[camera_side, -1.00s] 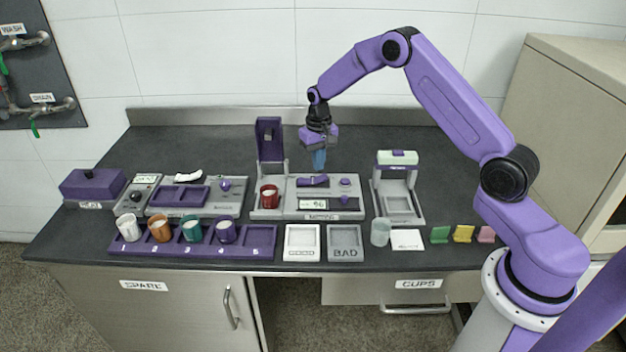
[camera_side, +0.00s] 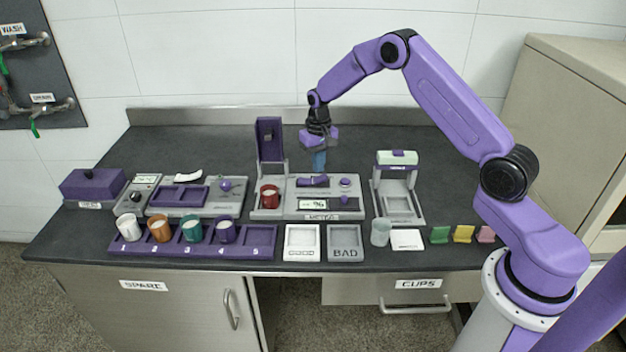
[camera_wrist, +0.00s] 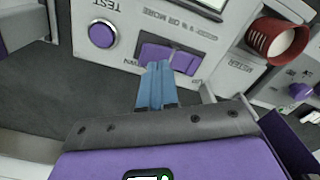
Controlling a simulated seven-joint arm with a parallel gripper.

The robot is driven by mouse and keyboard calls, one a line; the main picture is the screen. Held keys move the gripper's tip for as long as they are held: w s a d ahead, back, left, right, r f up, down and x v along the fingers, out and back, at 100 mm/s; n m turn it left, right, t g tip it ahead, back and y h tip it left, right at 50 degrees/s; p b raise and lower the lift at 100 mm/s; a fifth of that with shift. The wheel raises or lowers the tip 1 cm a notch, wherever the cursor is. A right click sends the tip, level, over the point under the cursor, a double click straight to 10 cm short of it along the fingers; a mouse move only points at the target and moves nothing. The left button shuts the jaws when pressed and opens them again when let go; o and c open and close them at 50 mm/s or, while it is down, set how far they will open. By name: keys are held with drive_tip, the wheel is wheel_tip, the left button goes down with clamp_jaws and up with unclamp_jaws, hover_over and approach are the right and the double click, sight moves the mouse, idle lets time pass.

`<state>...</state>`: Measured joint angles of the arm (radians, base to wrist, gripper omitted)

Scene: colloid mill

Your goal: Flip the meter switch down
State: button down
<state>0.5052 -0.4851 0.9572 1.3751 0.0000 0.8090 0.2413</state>
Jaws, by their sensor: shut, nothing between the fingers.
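The meter (camera_side: 277,209) is the grey unit in the middle of the counter, with a lit display (camera_side: 312,204) that appears to read 96. Its purple rocker switch (camera_side: 312,181) is above the display; it also shows in the wrist view (camera_wrist: 184,62). My gripper (camera_side: 319,165) has blue fingers pointing down, just behind the switch. In the wrist view my fingertips (camera_wrist: 158,66) are shut together and empty, at the switch's near edge, overlapping it. I cannot tell whether they touch it, nor which way the switch is set.
A red cup (camera_side: 269,197) sits on the meter's left, before the raised purple lid (camera_side: 270,139). A purple TEST button (camera_wrist: 102,34) is beside the switch. A grey stand (camera_side: 413,213) is to the right. Several cups sit in the purple rack (camera_side: 262,243) at front left. Counter behind is clear.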

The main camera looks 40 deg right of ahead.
sight(318, 179)
drive_tip(key=shift+f, duration=1.5)
idle(0.8)
drive_tip(key=shift+r, duration=3.55)
drive_tip(key=s+a+r+n, duration=0.4)
drive_tip(key=s+a+r, duration=0.1)
drive_tip(key=s+a, duration=0.3)
drive_tip(key=s+a+r+n, duration=0.3)
drive_tip(key=s+a+r, duration=0.2)
drive_tip(key=s+a, duration=0.35)
drive_tip(key=s+d+r+n, duration=0.1)
drive_tip(key=s+n, duration=0.3)
drive_tip(key=s, duration=0.8)
drive_tip(key=s+d+r+n, duration=0.1)
drive_tip(key=s+n, duration=0.3)
drive_tip(key=s, duration=0.9)
drive_tip(key=shift+s+d+r+n, duration=0.3)
drive_tip(key=shift+d+r, duration=0.1)
drive_tip(key=shift+d, duration=0.5)
